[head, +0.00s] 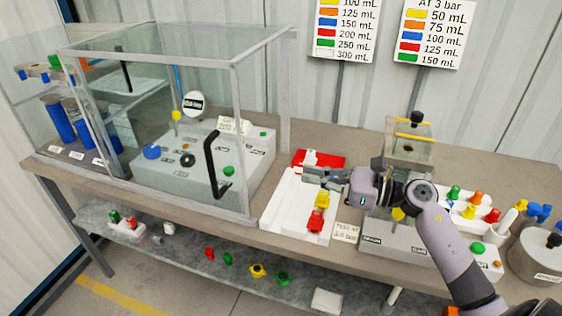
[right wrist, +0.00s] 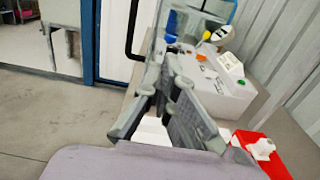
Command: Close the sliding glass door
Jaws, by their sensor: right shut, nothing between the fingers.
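A glass enclosure (head: 236,62) stands on the left half of the bench. A black bar handle (head: 213,165) is on its front sliding glass door, near the right end. A second black handle (head: 125,70) shows farther left through the glass. I cannot tell from the panes how far the door is open. My right gripper (head: 312,177) is shut and empty, over the white tray to the right of the enclosure, pointing left and apart from the handle. The right wrist view shows its fingers (right wrist: 168,108) and a black handle (right wrist: 132,30) beyond them. My left gripper is not in view.
A pump unit with a switch and knobs (head: 190,165) is inside the glass; blue cylinders (head: 60,120) stand at the left. The white tray (head: 275,205) holds red and yellow parts. A clear-topped unit (head: 408,150) is behind my right arm. A lower shelf (head: 190,270) holds small parts.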

